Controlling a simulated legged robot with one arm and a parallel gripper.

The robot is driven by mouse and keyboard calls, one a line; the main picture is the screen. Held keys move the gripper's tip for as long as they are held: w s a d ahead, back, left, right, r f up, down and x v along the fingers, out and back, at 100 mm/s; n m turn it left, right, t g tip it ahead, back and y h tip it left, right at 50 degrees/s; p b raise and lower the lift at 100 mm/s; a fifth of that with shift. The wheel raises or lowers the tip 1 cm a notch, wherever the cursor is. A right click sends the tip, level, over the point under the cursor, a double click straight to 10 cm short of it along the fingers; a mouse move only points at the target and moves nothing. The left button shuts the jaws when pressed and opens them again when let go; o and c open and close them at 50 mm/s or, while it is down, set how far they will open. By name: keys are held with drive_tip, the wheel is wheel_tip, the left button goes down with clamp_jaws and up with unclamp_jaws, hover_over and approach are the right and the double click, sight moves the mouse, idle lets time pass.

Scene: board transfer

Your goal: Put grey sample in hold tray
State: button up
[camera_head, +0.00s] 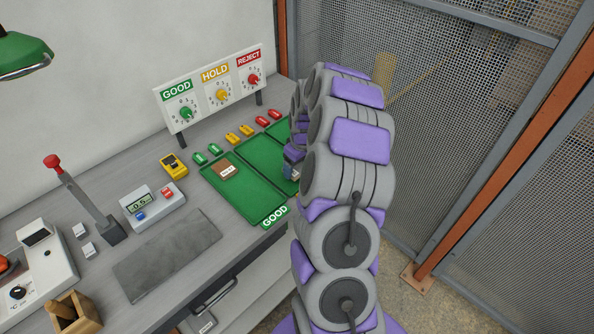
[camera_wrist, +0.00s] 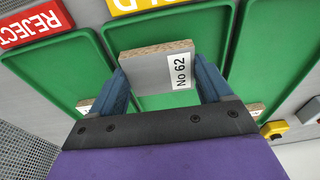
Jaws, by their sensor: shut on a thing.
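The grey sample (camera_wrist: 150,70) is a square block with a speckled brown edge and a white "No 62" label. My gripper (camera_wrist: 158,72) is shut on it, with a blue finger on either side. In the wrist view the sample is in front of the middle green tray, the hold tray (camera_wrist: 185,24), marked by a partly cut-off yellow label (camera_wrist: 140,4). I cannot tell how high the sample is above it.
The GOOD tray (camera_head: 248,205) holds a brown sample (camera_head: 227,172). The REJECT tray (camera_wrist: 52,68) lies on the other side of the hold tray. A dial panel (camera_head: 207,87) stands behind the trays. A yellow device (camera_head: 174,166) and a lever (camera_head: 85,200) stand at left.

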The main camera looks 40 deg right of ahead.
drive_tip(key=shift+a+f, duration=0.9)
drive_tip(key=shift+f, duration=0.05)
drive_tip(key=shift+a+r, duration=0.15)
drive_tip(key=shift+a, duration=0.2)
drive_tip(key=shift+d, duration=0.1)
drive_tip(key=o, duration=0.7)
drive_tip(key=shift+d+f, duration=0.25)
drive_tip(key=shift+c, duration=0.2)
drive_tip(key=o, duration=0.3)
drive_tip(key=shift+d, duration=0.3)
drive_tip(key=shift+a, duration=0.2)
drive_tip(key=shift+s+f, duration=0.1)
